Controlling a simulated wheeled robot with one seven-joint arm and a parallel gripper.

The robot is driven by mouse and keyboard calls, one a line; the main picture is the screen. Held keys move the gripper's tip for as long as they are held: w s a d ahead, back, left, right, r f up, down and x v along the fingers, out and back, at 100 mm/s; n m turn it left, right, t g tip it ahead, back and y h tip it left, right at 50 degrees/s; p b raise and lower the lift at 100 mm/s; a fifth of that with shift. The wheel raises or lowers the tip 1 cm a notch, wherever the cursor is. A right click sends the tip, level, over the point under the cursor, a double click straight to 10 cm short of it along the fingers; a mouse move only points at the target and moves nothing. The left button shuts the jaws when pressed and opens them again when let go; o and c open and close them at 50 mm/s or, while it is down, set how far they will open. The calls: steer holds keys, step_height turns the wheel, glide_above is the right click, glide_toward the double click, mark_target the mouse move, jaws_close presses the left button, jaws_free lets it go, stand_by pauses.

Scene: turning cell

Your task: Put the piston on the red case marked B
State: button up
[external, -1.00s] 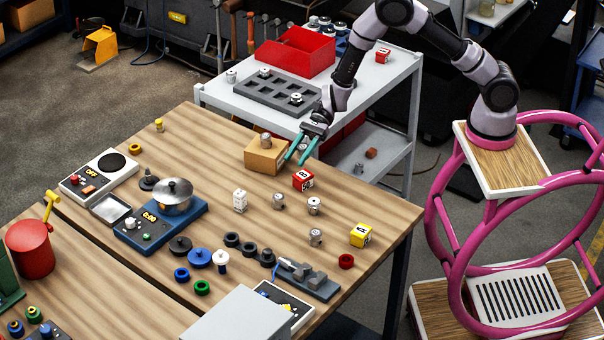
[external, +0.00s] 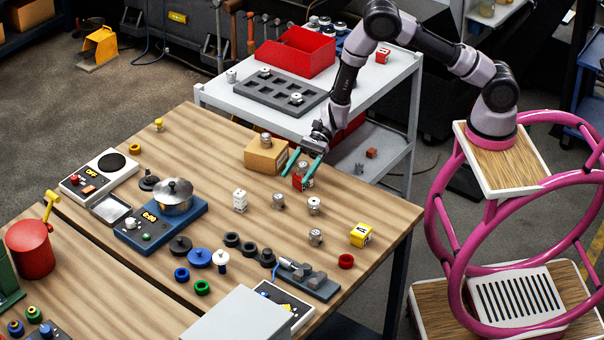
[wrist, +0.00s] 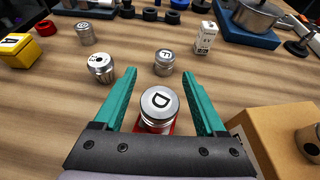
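A silver piston marked D (wrist: 158,103) sits upright between my fingers in the wrist view, with red beneath it. In the external view this piston (external: 303,168) is at the top of the red case (external: 307,184) on the bench, whose letter I cannot read clearly. A sliver of the red case (wrist: 171,129) shows in the wrist view; the rest is hidden. My gripper (external: 304,164) is around the piston, its teal fingers apart with a gap on each side. The gripper also shows in the wrist view (wrist: 160,80).
A cardboard box (external: 262,158) with a piston on top stands close left. Another red case (external: 383,55) is on the cart (external: 360,85).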

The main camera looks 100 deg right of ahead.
steer(key=shift+r, duration=0.15)
steer(key=v, duration=1.1)
steer(key=s+a+r+n+g, duration=0.2)
steer(key=s+a+r+n, duration=0.15)
steer(key=r, duration=0.35)
steer(key=s+a+r+n+g, duration=0.25)
steer(key=s+r+n, duration=0.2)
steer(key=r, duration=0.25)
steer(key=s+a+r+n+g, duration=0.1)
steer(key=s+a+r+n, duration=0.3)
steer(key=r, duration=0.3)
steer(key=s+d+r+n+t+h, duration=0.1)
steer(key=s+r+n+h, duration=0.3)
steer(key=s, duration=0.6)
steer(key=s+d+r+n+t+h, duration=0.2)
steer(key=s+r+n+t+h, duration=0.1)
steer(key=s+r+n, duration=0.3)
steer(key=s+r+h, duration=0.1)
steer(key=s+r, duration=0.1)
steer(key=s, duration=0.2)
steer(key=shift+d, duration=0.25)
